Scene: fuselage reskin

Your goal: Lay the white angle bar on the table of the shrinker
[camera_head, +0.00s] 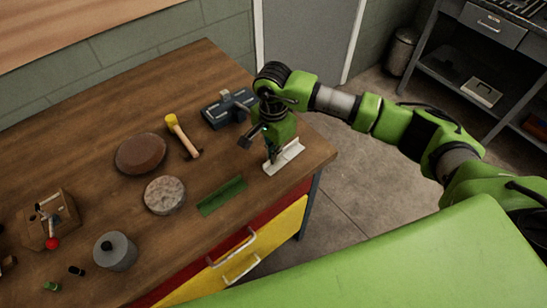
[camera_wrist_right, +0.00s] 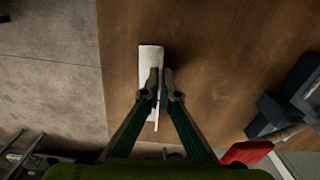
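The white angle bar (camera_head: 284,156) lies near the right end of the wooden workbench. My right gripper (camera_head: 272,153) points down at it from above. In the right wrist view the bar (camera_wrist_right: 150,58) runs lengthwise under the fingers. The right fingertips (camera_wrist_right: 161,75) are close together, one on each side of the bar's raised edge, and appear shut on it. The bar still seems to rest on the bench top. My left gripper is not in view. I cannot identify the shrinker for sure.
On the workbench (camera_head: 95,110) are a dark blue-grey vise-like tool (camera_head: 228,108), a yellow-headed mallet (camera_head: 182,135), a brown round pad (camera_head: 140,153), a grey round pad (camera_head: 165,195), a green strip (camera_head: 221,196) and a red-knobbed lever device (camera_head: 48,222). A grey shelf unit (camera_head: 470,75) stands at upper right.

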